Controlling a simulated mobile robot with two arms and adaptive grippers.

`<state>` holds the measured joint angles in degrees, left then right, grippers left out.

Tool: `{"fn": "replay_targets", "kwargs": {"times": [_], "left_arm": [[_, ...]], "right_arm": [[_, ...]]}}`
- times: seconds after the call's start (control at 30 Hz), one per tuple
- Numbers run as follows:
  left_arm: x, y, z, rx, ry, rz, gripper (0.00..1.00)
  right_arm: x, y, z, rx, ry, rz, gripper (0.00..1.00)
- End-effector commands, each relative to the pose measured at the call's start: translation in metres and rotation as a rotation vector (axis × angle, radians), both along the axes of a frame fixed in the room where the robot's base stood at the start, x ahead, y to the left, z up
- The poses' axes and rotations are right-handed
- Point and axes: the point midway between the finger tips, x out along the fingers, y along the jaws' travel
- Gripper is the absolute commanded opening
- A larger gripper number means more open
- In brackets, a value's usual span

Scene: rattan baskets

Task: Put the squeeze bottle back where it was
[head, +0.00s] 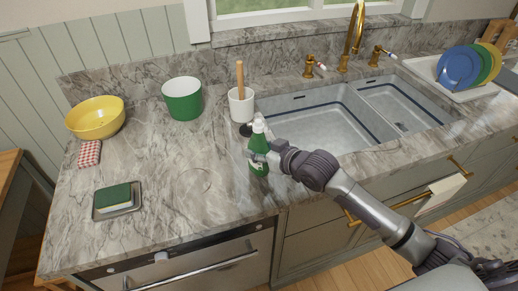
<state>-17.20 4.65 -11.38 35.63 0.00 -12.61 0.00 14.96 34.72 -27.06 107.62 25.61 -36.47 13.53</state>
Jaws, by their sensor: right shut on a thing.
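A green squeeze bottle (257,141) with a pale top stands out above the marble counter, left of the sink. It looks upright. My right gripper (262,158) is shut on the bottle, with its arm coming in from the lower right. The gripper hides part of the bottle's middle. I cannot tell for certain whether the bottle's base touches the counter (165,155). A faint ring mark (196,181) shows on the counter to the left of the bottle. My left gripper is not in view.
A green pot (182,101), yellow bowl (96,118), checked cloth (88,154) and sponge tray (118,209) are left. The double sink (330,118) lies right. The counter's middle is clear.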

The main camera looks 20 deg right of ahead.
Motion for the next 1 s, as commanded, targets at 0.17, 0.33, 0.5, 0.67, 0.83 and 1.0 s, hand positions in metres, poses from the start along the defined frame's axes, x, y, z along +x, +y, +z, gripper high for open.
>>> {"fn": "replay_targets", "kwargs": {"times": [0.17,0.33,0.5,0.67,0.83,1.0], "left_arm": [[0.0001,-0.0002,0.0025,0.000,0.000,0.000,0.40],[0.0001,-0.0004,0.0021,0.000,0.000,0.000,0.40],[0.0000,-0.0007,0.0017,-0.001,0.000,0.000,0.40],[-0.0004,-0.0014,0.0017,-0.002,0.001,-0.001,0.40],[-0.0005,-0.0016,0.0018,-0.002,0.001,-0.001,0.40],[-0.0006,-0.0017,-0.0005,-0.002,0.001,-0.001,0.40]], "right_arm": [[0.0004,-0.0003,-0.0073,0.001,-0.006,-0.001,0.00],[0.0004,-0.0001,-0.0072,0.002,-0.006,0.000,0.00],[-0.0001,-0.0003,-0.0097,0.001,-0.002,0.000,0.63],[-0.0001,-0.0003,-0.0097,0.001,-0.002,0.000,0.71],[-0.0001,-0.0003,-0.0092,0.001,-0.002,0.000,0.71],[-0.0093,-0.0047,-0.0058,0.000,-0.002,0.000,0.71]]}}
